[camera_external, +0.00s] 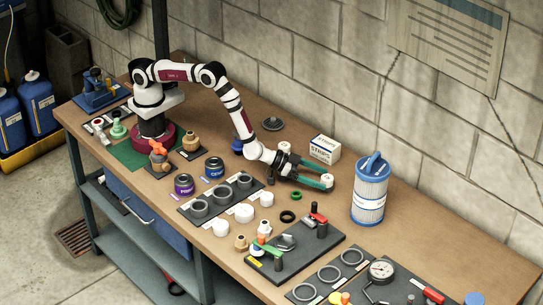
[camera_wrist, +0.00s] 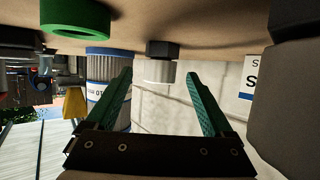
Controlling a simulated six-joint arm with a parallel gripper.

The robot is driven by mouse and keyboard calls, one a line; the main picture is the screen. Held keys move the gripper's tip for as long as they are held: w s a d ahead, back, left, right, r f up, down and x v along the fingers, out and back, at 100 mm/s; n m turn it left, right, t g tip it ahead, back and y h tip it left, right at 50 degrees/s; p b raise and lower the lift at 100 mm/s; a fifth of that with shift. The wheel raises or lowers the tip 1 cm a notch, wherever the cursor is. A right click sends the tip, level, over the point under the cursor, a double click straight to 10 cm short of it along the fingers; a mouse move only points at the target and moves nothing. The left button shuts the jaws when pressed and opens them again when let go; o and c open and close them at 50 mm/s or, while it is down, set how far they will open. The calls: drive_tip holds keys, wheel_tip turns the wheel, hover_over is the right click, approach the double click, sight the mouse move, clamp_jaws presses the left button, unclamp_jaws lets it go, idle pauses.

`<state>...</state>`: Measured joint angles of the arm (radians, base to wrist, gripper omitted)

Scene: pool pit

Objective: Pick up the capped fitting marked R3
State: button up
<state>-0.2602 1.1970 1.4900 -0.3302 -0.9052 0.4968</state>
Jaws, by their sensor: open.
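My gripper (camera_external: 325,179) is low over the bench, its two green fingers apart and pointing right. In the wrist view my gripper (camera_wrist: 158,76) is open and empty. A fitting with a white cap and dark hex base (camera_wrist: 158,68) shows between and beyond the fingertips there, upside down in the picture. In the external view a white-capped piece (camera_external: 327,181) shows at the fingertips; I cannot tell whether they reach around it. Another white-capped piece (camera_external: 284,146) stands by the wrist. No R3 marking is readable on either.
A green ring (camera_external: 296,195) and black ring (camera_external: 288,216) lie in front of my gripper. A strips box (camera_external: 324,149) stands behind it, a tall filter cartridge (camera_external: 370,190) to its right. Several white caps (camera_external: 244,213) and a grey ring tray (camera_external: 200,208) are left and front.

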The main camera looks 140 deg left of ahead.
drive_tip(key=shift+x, duration=0.85)
clamp_jaws()
drive_tip(key=shift+r, duration=0.1)
